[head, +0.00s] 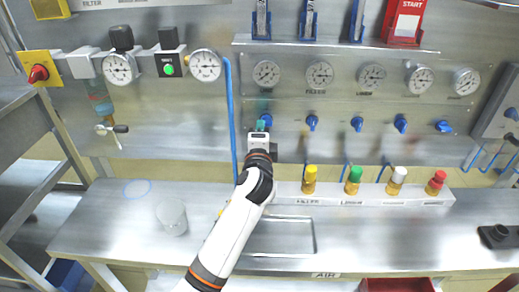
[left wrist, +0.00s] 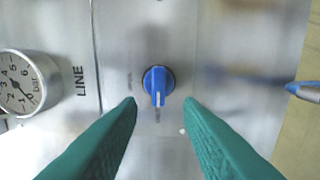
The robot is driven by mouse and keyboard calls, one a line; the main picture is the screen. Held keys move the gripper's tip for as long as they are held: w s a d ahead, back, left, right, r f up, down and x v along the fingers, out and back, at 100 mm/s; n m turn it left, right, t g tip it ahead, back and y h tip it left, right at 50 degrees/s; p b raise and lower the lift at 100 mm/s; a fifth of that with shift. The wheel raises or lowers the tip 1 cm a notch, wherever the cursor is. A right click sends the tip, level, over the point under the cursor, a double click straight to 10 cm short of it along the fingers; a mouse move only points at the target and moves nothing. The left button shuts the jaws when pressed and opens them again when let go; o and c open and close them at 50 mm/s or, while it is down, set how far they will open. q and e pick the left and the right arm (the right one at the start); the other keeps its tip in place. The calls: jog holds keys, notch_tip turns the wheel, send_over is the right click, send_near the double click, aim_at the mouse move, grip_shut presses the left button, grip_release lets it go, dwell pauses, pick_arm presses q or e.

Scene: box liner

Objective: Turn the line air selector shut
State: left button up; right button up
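The line air selector is a blue knob (left wrist: 158,84) on the metal panel. In the left wrist view its narrow grip points down, at right angles to the direction of the gauge. The gauge (left wrist: 22,82) beside it carries the label LINE. In the head view the knob (head: 266,119) is the leftmost of the blue row, partly covered by my left gripper (head: 261,126). My left gripper (left wrist: 160,103) is open, its teal fingers on either side below the knob, apart from it, with nothing between them. My right gripper is not in view.
Other blue knobs (head: 312,122) continue to the right; the rightmost knob (head: 443,127) lies sideways. A blue hose (head: 231,120) runs down left of the gripper. A ledge with coloured valve caps (head: 353,180) sits below. A clear cup (head: 172,217) stands on the bench (head: 105,215).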

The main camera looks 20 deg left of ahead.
pick_arm(q)
jog(key=b+v, duration=0.1)
jog(key=v, duration=0.7)
jog(key=shift+s, duration=0.35)
jog(key=shift+d, duration=0.15)
